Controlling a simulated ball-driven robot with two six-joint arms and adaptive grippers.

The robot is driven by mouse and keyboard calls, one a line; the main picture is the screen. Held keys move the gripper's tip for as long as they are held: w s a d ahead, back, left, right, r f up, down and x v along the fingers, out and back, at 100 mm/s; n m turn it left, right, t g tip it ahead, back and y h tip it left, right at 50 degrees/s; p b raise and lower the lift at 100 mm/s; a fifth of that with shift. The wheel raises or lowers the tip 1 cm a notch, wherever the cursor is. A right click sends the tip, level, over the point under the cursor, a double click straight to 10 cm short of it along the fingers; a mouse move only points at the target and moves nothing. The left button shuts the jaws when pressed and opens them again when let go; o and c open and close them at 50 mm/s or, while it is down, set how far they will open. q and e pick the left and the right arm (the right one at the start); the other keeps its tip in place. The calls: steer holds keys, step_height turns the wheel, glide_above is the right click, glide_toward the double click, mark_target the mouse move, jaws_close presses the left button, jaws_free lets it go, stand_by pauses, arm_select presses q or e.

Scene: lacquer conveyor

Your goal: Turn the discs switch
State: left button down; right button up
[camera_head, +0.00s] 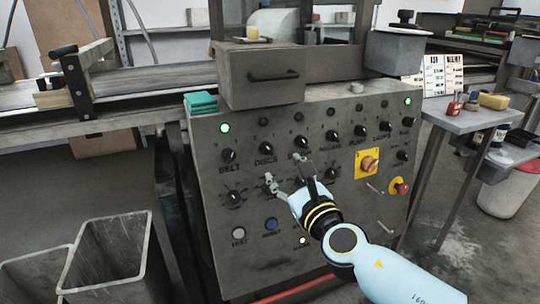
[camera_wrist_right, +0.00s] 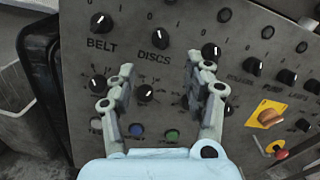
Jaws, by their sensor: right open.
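The discs switch (camera_head: 265,147) is a black rotary knob with a pale pointer mark, above the DISCS label on the grey panel. It also shows in the right wrist view (camera_wrist_right: 158,20), above and beyond the fingertips. My right gripper (camera_head: 286,171) is open and empty in front of the panel, below and to the right of the discs switch. In the right wrist view the fingers (camera_wrist_right: 161,64) are spread on both sides of the space below the DISCS label, apart from the switch. My left gripper is not in view.
The belt switch (camera_head: 229,156) is left of the discs switch, with more knobs to the right. A yellow-backed switch (camera_head: 368,162) and a red button (camera_head: 401,188) are at the panel's right. A drawer (camera_head: 262,80) juts out above. Bins (camera_head: 112,262) stand at left.

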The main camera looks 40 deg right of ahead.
mark_target(268, 151)
steer(key=x, duration=0.9)
steer(key=shift+w+d, duration=0.1)
steer(key=shift+w, duration=0.3)
steer(key=shift+c, duration=0.2)
jaws_close()
steer(key=shift+f, duration=0.1)
steer(key=shift+m, duration=0.4)
steer(key=m, duration=0.3)
steer(key=m+h, duration=0.1)
steer(key=m, duration=0.2)
steer(key=shift+a+m+g+b, duration=0.2)
steer(key=shift+m+g+b, duration=0.1)
steer(key=shift+g+b, duration=0.1)
steer(key=m+g+h, duration=0.1)
steer(key=m, duration=0.5)
steer(key=shift+a, duration=0.1)
